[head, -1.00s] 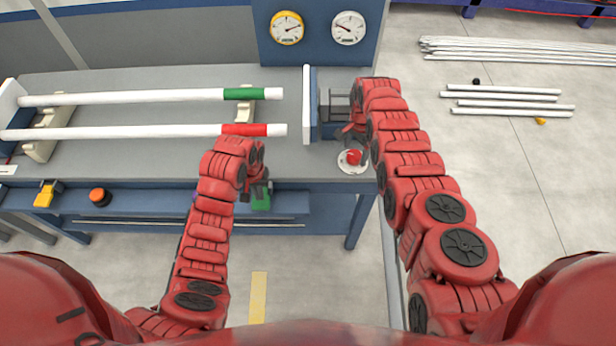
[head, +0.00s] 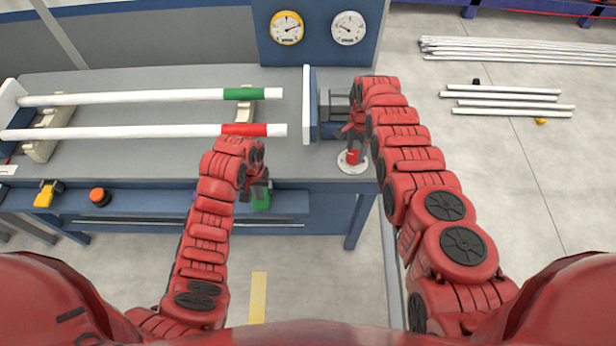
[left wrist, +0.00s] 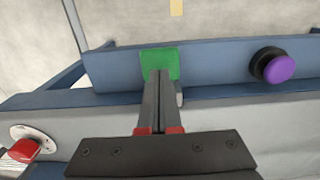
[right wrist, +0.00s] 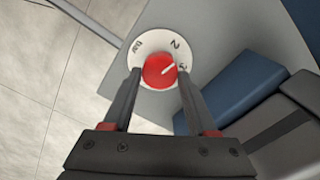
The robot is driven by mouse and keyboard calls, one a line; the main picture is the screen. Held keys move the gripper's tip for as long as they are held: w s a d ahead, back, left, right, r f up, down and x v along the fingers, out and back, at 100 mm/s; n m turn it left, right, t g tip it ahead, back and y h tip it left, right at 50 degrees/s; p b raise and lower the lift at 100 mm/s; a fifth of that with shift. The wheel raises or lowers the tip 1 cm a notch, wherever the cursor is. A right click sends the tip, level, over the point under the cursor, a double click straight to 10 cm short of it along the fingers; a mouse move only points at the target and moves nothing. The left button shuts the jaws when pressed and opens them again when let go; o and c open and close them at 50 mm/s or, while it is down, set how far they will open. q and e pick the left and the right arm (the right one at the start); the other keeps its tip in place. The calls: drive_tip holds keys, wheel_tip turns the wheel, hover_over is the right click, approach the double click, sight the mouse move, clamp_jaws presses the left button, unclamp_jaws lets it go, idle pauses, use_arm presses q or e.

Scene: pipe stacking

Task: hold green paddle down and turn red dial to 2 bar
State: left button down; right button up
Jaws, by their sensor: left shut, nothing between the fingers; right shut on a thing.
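The green paddle (left wrist: 160,63) hangs at the bench's front edge; it also shows in the head view (head: 261,201). My left gripper (left wrist: 158,76) is shut and empty, its fingertips over the paddle and seemingly against it. The red dial (right wrist: 159,71) sits on a round white plate (right wrist: 141,50) at the bench's right corner; it also shows in the head view (head: 352,156). My right gripper (right wrist: 158,78) is shut on the dial. The dial's white pointer aims right of the "2", toward a mark partly covered by the right finger.
A yellow-rimmed gauge (head: 287,28) and a white gauge (head: 348,28) hang behind the bench. Two white pipes, one green-banded (head: 130,98) and one red-banded (head: 130,132), lie on the bench. A purple button (left wrist: 279,68) is beside the paddle. Several loose pipes lie on the floor at right.

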use_arm(q)
drive_tip(key=shift+f, duration=0.1)
drive_tip(key=shift+f, duration=1.9)
use_arm(e)
drive_tip(key=shift+n, duration=1.1)
use_arm(q)
drive_tip(key=shift+r, duration=2.05)
use_arm(e)
drive_tip(key=o, duration=1.2)
